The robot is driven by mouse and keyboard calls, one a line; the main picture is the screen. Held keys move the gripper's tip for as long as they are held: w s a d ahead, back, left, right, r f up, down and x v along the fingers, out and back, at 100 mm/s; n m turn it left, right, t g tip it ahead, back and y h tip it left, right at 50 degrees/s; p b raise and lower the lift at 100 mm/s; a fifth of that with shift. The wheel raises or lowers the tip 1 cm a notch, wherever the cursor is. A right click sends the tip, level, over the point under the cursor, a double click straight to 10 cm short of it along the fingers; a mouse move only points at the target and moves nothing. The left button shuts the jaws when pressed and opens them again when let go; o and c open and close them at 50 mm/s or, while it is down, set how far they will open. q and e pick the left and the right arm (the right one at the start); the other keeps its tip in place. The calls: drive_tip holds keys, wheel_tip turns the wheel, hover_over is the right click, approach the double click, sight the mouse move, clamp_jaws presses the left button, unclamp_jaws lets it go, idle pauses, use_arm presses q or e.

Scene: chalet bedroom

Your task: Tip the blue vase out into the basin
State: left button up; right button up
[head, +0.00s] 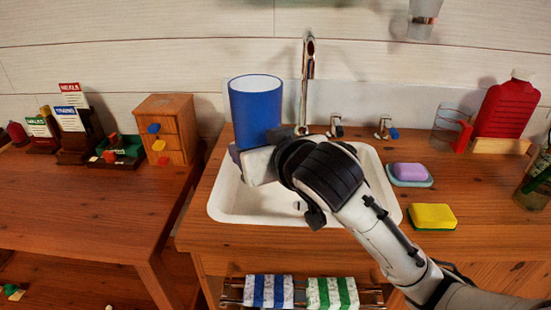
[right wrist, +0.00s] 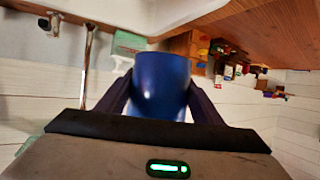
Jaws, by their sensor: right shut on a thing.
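The blue vase (head: 255,112) stands upright in my grasp in the head view, with its pale open top facing up. It is over the back left part of the white basin (head: 225,208). My right gripper (head: 238,155) is shut on the vase's lower part. In the right wrist view the blue vase (right wrist: 160,85) sits between the two dark fingers of my right gripper (right wrist: 160,100). My arm and wrist hide much of the basin's middle. The vase's contents cannot be made out. My left gripper is not in view.
A chrome tap (head: 307,85) rises just right of the vase. A purple soap (head: 411,171), a yellow sponge (head: 432,216) and a red jug (head: 505,108) stand right of the basin. A small wooden drawer box (head: 167,125) is on the left table.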

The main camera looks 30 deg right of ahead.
drive_tip(key=w+d+f+m+h+p, duration=0.1)
drive_tip(key=w+d+p, duration=0.1)
drive_tip(key=w, duration=0.3)
drive_tip(key=shift+w+d+f+p, duration=0.2)
drive_tip(key=shift+w+d+p, duration=0.15)
drive_tip(key=shift+p, duration=0.5)
drive_tip(key=f+p, duration=0.1)
drive_tip(key=w+d+f+h, duration=0.1)
drive_tip(key=shift+w+f+m+p, duration=0.3)
drive_tip(key=shift+f+m+p, duration=0.1)
drive_tip(key=f+p, duration=0.1)
drive_tip(key=f, duration=0.4)
drive_tip(key=w+f+p, duration=0.1)
drive_tip(key=f, duration=0.2)
drive_tip(key=shift+d+f+p, duration=0.2)
drive_tip(key=shift+d+p, duration=0.05)
drive_tip(key=shift+p, duration=0.1)
